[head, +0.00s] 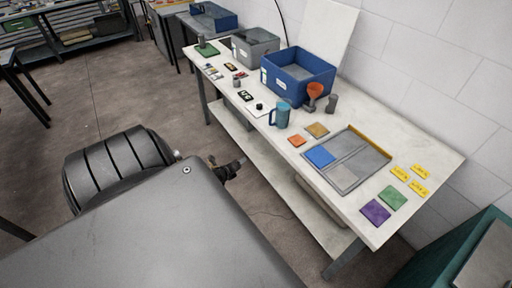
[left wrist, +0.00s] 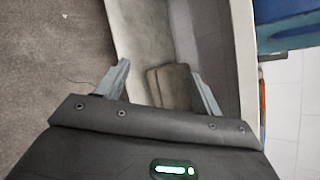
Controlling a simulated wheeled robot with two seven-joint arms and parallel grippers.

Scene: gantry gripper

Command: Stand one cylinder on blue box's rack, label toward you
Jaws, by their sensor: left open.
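A blue box (head: 312,68) stands open on the long pale workbench (head: 400,128), with a small white label on its front. I cannot make out a rack in it. A dark grey upright piece (head: 331,103) stands right of the box, and a small grey round piece (head: 237,83) stands left of it; I cannot tell whether either is the cylinder, and no cylinder label is readable. My left gripper (head: 228,170) is low in front of the bench, apart from these things. My right gripper is not seen.
A blue mug (head: 281,115), an orange funnel (head: 315,90) and a grey bin (head: 256,46) are on the bench. A divided tray (head: 347,180), coloured pads and yellow labels lie at its near end. A lower shelf (head: 262,146) runs beneath. Floor is open at left.

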